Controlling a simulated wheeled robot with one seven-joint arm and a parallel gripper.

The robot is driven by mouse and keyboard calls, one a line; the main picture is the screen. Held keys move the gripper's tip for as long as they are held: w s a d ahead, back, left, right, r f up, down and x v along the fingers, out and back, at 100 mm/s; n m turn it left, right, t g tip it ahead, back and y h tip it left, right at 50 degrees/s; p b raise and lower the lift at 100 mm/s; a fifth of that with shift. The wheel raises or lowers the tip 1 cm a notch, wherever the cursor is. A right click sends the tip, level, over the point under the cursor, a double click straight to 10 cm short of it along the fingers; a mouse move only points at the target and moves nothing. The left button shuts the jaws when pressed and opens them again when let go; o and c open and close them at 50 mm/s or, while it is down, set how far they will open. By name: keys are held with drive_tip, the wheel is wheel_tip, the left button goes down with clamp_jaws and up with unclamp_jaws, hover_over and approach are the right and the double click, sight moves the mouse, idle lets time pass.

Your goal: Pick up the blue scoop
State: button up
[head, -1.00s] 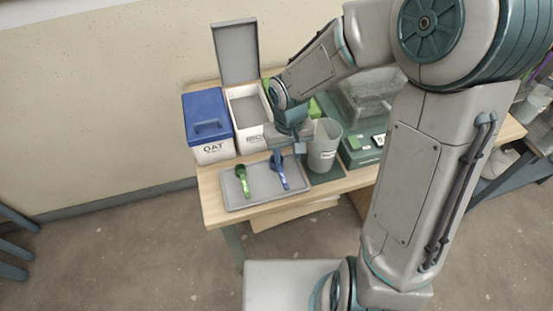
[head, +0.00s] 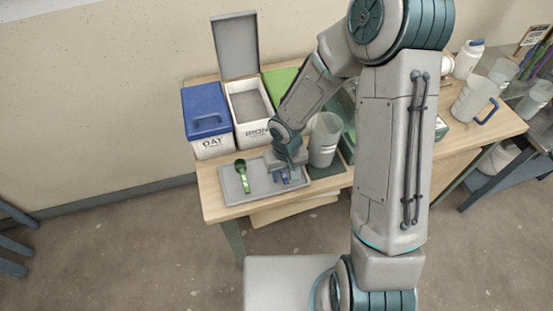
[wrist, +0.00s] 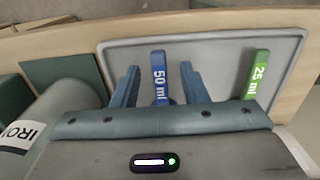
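The blue scoop (wrist: 160,75), marked "50 ml" on its handle, lies on the grey tray (wrist: 215,52). In the head view the blue scoop (head: 286,178) is mostly hidden under my gripper (head: 289,168). In the wrist view my gripper (wrist: 160,69) is open, with one finger on each side of the blue handle and a gap showing on both sides. The scoop's bowl is hidden behind the gripper body.
A grey measuring cup (head: 324,140) stands close to the right of my gripper. The table's front edge (head: 265,207) is near the tray.

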drive_tip(key=shift+f, duration=0.95)
clamp_jaws()
wheel_tip(320, 180, up, 18)
drive_tip(key=p, duration=0.7)
